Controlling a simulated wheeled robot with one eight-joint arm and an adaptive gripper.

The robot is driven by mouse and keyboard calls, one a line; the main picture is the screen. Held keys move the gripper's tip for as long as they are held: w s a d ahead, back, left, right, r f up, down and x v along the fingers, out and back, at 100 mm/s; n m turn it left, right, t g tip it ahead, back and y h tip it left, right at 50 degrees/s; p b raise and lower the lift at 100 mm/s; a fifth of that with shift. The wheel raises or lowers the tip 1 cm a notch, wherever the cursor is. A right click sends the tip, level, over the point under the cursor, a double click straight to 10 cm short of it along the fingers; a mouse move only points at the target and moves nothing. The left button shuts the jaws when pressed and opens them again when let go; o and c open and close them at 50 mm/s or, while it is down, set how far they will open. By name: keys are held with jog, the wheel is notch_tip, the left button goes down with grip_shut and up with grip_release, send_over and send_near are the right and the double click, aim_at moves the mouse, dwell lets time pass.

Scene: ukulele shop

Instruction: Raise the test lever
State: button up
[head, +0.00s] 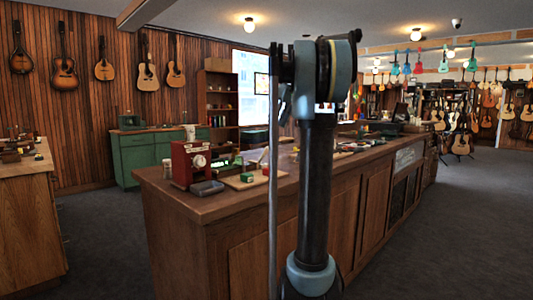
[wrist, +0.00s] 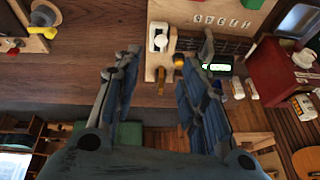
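In the wrist view my gripper (wrist: 156,62) is open, its two dark blue fingers apart with nothing between them. Just past the fingertips is a pale wooden board (wrist: 155,67) with a white switch-like part (wrist: 158,38). A yellow-orange knob (wrist: 179,60) is close to the right fingertip. A grey upright piece (wrist: 207,45) stands to the right, by a lit green display (wrist: 218,67). I cannot tell for sure which of these is the test lever. In the head view my arm hides part of the counter, and the gripper is not clearly visible.
A red box with a pale dial (head: 190,163) stands on the wooden counter (head: 215,207); it also shows in the wrist view (wrist: 275,75). A small dark device (head: 207,188) lies beside it. A green cabinet (head: 150,155) stands behind. The carpet (head: 100,240) left of the counter is clear.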

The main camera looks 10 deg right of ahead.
aim_at(267, 149)
jog(key=x, duration=1.5)
jog(key=shift+f, duration=0.1)
jog(key=shift+c, duration=0.6)
grip_shut()
